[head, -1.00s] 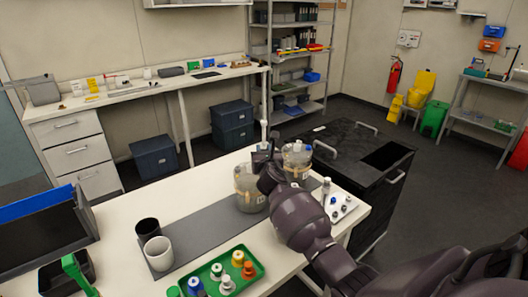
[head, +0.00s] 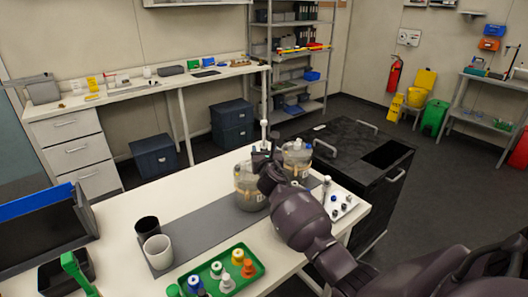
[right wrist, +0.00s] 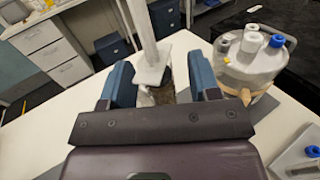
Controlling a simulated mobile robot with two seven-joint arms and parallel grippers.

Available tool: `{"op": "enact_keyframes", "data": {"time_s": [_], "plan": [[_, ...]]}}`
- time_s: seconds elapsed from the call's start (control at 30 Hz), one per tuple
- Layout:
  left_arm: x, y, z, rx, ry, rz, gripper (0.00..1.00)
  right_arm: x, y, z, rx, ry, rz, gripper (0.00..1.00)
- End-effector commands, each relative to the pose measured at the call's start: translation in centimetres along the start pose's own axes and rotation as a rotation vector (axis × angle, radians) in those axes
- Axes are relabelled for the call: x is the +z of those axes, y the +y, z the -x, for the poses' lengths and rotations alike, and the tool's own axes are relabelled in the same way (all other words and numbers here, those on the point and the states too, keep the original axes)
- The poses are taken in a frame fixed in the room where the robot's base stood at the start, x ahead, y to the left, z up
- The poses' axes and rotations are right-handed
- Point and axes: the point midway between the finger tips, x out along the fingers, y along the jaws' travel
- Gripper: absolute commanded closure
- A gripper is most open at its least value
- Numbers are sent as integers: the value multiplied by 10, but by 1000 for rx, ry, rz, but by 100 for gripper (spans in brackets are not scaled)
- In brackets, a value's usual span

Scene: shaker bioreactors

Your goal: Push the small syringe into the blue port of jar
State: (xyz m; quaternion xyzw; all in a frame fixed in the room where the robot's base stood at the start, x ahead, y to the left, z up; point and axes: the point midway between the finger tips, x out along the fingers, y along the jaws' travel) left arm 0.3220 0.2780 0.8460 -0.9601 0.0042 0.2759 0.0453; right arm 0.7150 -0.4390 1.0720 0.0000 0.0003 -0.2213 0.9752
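The small syringe, with its white plunger (right wrist: 141,28) and flange, stands roughly upright between the fingers of my right gripper (right wrist: 162,85). It shows in the head view as a pale upright rod (head: 264,130) above the gripper. One jar (head: 249,190) of cloudy liquid stands just left of my right gripper. Another jar (head: 298,160) with a blue cap stands behind it; in the right wrist view this jar (right wrist: 243,70) is right of the fingers. I cannot tell whether the syringe touches a port. My left gripper is out of view.
A small tray (head: 345,203) with syringes and caps lies at the table's right. A green tray (head: 215,270) of coloured caps, a white cup (head: 157,253) and a black cup (head: 147,229) stand in front. The grey mat (head: 200,232) is partly bare.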

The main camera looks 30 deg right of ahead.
Motion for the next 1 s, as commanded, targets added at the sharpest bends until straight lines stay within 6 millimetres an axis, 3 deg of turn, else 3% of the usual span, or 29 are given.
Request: {"op": "enact_keyframes", "data": {"time_s": [0.23,0.37,0.8,1.0], "plan": [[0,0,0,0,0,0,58,0,0,0,0,0,0,44],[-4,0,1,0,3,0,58,0,0,10,0,0,1,44],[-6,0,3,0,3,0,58,0,0,80,1,0,0,44],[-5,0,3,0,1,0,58,0,0,102,0,0,0,44]]}}
